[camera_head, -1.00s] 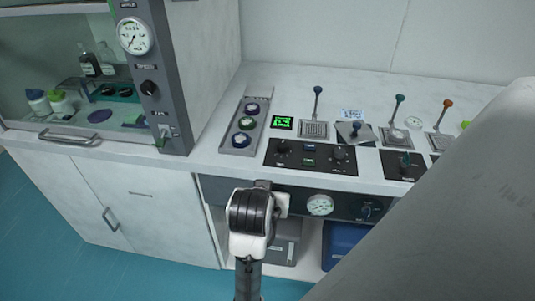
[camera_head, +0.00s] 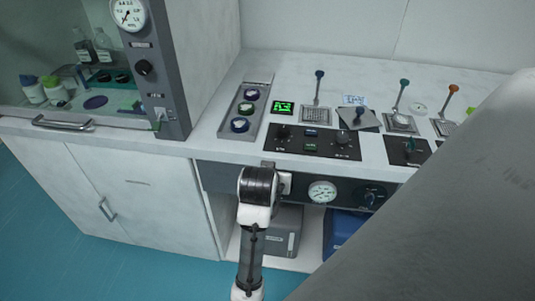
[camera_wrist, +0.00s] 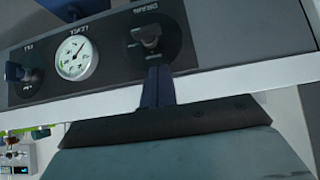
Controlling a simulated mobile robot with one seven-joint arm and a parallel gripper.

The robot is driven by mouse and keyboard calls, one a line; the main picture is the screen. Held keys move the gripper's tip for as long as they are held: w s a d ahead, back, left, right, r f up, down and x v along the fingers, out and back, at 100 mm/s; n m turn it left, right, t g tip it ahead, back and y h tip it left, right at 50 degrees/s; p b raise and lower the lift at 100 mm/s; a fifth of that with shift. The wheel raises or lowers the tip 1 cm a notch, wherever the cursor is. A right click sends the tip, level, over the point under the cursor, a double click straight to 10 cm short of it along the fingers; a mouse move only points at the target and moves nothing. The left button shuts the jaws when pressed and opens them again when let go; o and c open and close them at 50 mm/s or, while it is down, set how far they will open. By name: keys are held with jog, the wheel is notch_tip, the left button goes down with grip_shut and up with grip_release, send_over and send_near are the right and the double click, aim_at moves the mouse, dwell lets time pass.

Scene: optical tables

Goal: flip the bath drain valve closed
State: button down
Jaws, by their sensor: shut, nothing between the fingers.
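The drain valve (camera_wrist: 150,38) is a dark knob on a round black plate under the label DRAIN. In the wrist view it is at the top centre, on the dark front panel (camera_wrist: 205,45). In the head view my arm hides it. My gripper (camera_wrist: 158,72) is shut and empty. Its dark fingertips appear just below the valve in the wrist view, close to the plate's lower edge. I cannot tell whether they touch it. In the head view my wrist (camera_head: 260,188) is in front of the panel's left part, and the fingertips are hidden.
A level gauge (camera_wrist: 76,57) and the fill knob (camera_wrist: 27,75) share the panel. Above it, the counter (camera_head: 215,140) holds a black control plate (camera_head: 312,142) and upright levers (camera_head: 318,88). Grey (camera_head: 285,232) and blue (camera_head: 338,228) boxes sit in the open bay below.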

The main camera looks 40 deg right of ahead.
jog(key=f, duration=0.4)
jog(key=shift+w+d+f, duration=0.25)
jog(key=shift+f, duration=0.15)
jog(key=shift+w+a+f+n+g+h+p, duration=0.1)
jog(key=shift+w+a+n+g+h+p, duration=0.15)
jog(key=shift+n+g+h+p, duration=0.65)
jog(key=f+n+g+h, duration=0.1)
jog(key=n+h, duration=0.1)
jog(key=w+f+n+g+h, duration=0.1)
jog(key=n+g+h, duration=0.1)
jog(key=h, duration=0.1)
jog(key=a+f+n+g+h, duration=0.1)
jog(key=n+g+h, duration=0.1)
jog(key=h, duration=0.1)
jog(key=shift+w+f, duration=0.2)
jog(key=shift+f, duration=0.2)
dwell(0.7)
